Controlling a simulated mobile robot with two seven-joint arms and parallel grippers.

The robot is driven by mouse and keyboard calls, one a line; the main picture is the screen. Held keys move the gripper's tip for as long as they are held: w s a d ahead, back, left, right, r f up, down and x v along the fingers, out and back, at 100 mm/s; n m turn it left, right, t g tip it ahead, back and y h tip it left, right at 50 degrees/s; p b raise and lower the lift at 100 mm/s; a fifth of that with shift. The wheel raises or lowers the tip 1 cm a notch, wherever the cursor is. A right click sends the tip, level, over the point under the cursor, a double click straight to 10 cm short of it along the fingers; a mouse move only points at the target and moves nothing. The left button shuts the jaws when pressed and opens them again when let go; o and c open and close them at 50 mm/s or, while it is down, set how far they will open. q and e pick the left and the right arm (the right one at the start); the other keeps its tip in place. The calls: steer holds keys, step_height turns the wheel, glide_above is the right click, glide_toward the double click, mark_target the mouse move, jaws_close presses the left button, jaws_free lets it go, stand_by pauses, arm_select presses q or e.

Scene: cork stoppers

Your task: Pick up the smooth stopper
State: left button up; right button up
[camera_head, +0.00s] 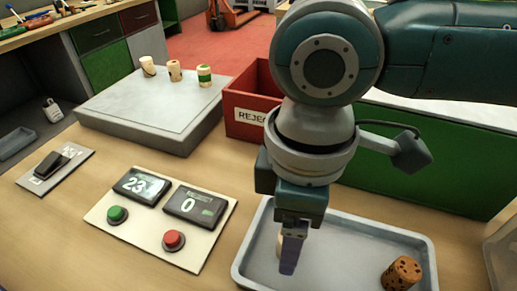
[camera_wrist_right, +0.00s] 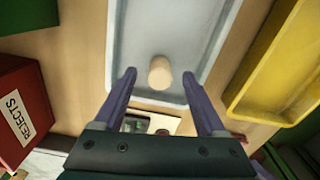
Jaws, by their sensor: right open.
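The smooth stopper (camera_wrist_right: 160,72) is pale and plain. It is in the grey tray (camera_wrist_right: 119,40), between the spread fingers of my right gripper (camera_wrist_right: 160,78) as seen in the wrist view. In the head view the stopper (camera_head: 280,242) is mostly hidden behind that gripper (camera_head: 289,262), which points down over the tray (camera_head: 333,220). The right gripper is open and holds nothing. I cannot tell how far its fingertips are above the tray floor. A brown stopper with dark holes (camera_head: 402,273) lies at the tray's front right. My left gripper is not in view.
A red REJECTS bin (camera_head: 245,108) stands behind the tray. A grey platform (camera_head: 120,112) at the back left carries three stoppers (camera_head: 174,70). A panel (camera_head: 150,222) with two displays and green and red buttons lies left of the tray. A yellow container (camera_wrist_right: 280,65) shows in the wrist view.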

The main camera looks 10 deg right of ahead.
steer(key=shift+c, duration=0.2)
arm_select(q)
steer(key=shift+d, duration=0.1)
arm_select(e)
jaws_close()
steer(key=shift+r, duration=0.1)
